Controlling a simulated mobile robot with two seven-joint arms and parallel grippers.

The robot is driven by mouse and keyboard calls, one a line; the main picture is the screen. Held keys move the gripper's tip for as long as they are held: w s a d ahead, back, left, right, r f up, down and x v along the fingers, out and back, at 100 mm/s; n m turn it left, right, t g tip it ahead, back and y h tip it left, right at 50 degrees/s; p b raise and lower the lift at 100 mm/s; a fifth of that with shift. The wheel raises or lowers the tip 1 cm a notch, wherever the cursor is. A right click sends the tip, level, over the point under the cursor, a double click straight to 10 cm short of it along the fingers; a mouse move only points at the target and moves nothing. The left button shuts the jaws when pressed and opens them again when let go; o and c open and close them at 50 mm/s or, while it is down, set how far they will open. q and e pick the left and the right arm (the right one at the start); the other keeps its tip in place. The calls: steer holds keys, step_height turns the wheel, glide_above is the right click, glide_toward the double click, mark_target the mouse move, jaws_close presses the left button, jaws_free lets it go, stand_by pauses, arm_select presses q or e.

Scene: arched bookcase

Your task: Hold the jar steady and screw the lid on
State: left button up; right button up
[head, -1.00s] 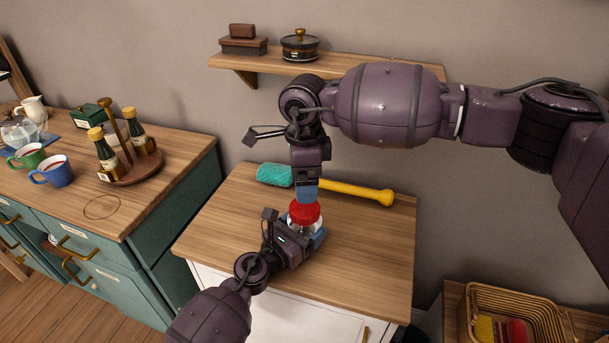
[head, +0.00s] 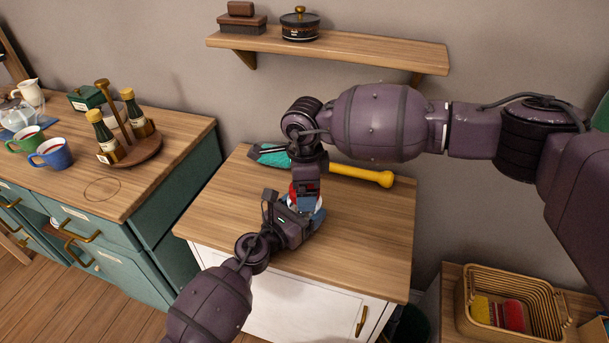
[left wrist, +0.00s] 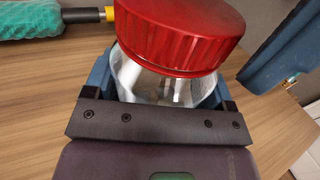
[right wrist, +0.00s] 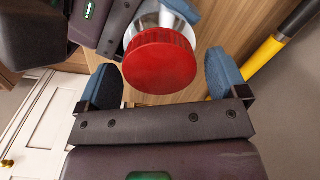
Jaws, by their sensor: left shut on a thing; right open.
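The clear glass jar (left wrist: 165,88) stands on the small wooden-topped cabinet. My left gripper (head: 302,210) is shut around the jar, with a blue pad on either side. The ribbed red lid (left wrist: 185,35) sits on top of the jar; I cannot tell how tightly. In the right wrist view the lid (right wrist: 160,62) lies between the two blue fingers of my right gripper (right wrist: 165,75). That gripper is open, with gaps on both sides of the lid. In the head view my right gripper mostly hides the jar and lid.
A teal-headed, yellow-handled tool (head: 360,175) lies behind the jar on the wooden top (head: 350,235). A wall shelf (head: 350,48) is above. A counter with mugs and bottles (head: 130,115) stands left, a wicker basket (head: 510,297) lower right. The cabinet top's right side is clear.

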steer(key=c, duration=0.9)
steer(key=o, duration=1.1)
steer(key=shift+c, duration=0.2)
step_height(320, 180, up, 12)
arm_select(q)
steer(key=o, duration=1.7)
